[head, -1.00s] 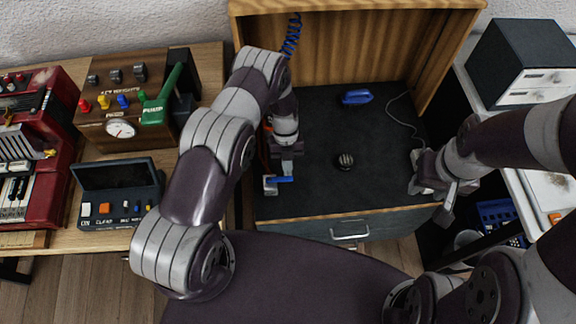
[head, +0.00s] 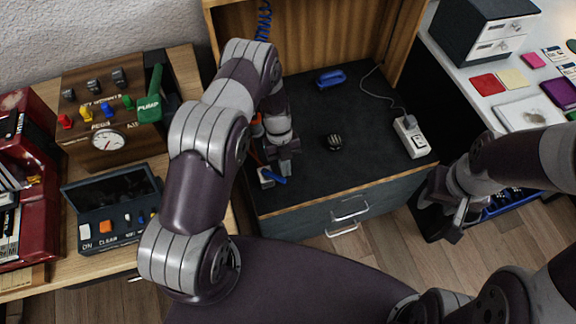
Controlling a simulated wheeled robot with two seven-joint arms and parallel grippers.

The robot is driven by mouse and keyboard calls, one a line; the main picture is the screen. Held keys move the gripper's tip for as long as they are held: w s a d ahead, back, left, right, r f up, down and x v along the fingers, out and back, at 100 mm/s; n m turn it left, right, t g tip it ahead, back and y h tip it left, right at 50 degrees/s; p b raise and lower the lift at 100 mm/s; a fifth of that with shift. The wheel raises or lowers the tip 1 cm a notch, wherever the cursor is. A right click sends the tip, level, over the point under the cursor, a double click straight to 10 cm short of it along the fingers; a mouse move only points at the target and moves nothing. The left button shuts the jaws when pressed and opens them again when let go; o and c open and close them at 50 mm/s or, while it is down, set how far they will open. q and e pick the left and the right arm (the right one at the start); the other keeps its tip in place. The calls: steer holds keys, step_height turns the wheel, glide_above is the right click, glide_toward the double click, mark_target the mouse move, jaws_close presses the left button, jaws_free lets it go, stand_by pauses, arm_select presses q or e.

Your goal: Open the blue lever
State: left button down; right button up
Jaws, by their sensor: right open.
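A small blue lever (head: 275,179) sits at the near left corner of the dark bench top, on a small pale fitting (head: 265,175). My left gripper (head: 282,168) points down right beside the lever. Its fingers are small and partly hidden, so I cannot tell whether they touch the lever or how far apart they are. My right gripper (head: 445,225) is open and empty, off the right side of the bench. A separate blue knob (head: 107,109) stands on the wooden control box at left.
The dark bench top (head: 310,185) carries a blue object (head: 331,79), a round ribbed knob (head: 335,142) and a white power strip (head: 411,138). A drawer handle (head: 348,209) is on its front. A green pump handle (head: 150,105) stands at left. A white table is at right.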

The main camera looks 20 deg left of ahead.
mark_target(283, 180)
arm_select(q)
steer(key=shift+s+d+f+b, duration=0.2)
steer(key=shift+s+b, duration=0.4)
steer(key=shift+s, duration=0.2)
steer(key=shift+s+m, duration=0.2)
steer(key=shift+m, duration=0.1)
steer(key=shift+s+m+y+b, duration=0.35)
steer(key=shift+m+y+b, duration=0.25)
steer(key=shift+m, duration=0.4)
steer(key=shift+s+a+r+m+g, duration=0.1)
steer(key=shift+s+r+m+g, duration=0.1)
steer(key=shift+m+g, duration=0.1)
arm_select(e)
steer(key=shift+s+f, duration=0.35)
steer(key=shift+f, duration=0.3)
steer(key=shift+s+f, duration=0.3)
steer(key=shift+f, duration=0.3)
arm_select(q)
steer(key=shift+w, duration=0.1)
steer(key=shift+a+f, duration=0.1)
steer(key=shift+a, duration=0.05)
arm_select(e)
steer(key=shift+f, duration=0.1)
